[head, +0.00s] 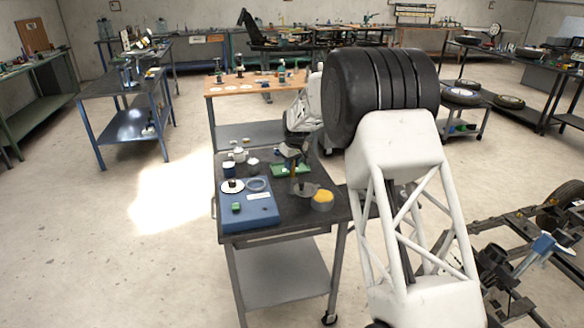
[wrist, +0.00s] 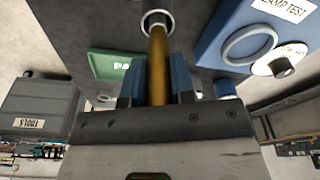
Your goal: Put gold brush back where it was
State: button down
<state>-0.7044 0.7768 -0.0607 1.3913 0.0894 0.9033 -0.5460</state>
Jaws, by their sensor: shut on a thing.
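The gold brush (wrist: 158,62) shows in the wrist view as a gold rod between the two fingers of my gripper (wrist: 157,82). My gripper is shut on it. The rod's far end meets a round grey metal collar or cup (wrist: 157,20); I cannot tell whether the end is inside it or only in front of it. In the head view my gripper (head: 293,152) is above the dark top of the grey cart (head: 272,225), with the brush (head: 293,172) hanging roughly upright below it. The brush's lower end is too small to make out.
A green tray (head: 287,170) lies close behind the brush; it also shows in the wrist view (wrist: 108,64). A blue box (head: 262,217) with a ring and a white disc sits front left. A yellow-topped container (head: 322,200) stands at the cart's right edge.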

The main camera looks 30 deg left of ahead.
jog(key=shift+f, duration=0.65)
jog(key=shift+f, duration=0.15)
jog(key=c, duration=1)
grip_release()
jog(key=shift+o, duration=0.2)
notch_tip(320, 180, up, 12)
jog(key=d, duration=0.1)
jog(key=shift+s+d, duration=0.35)
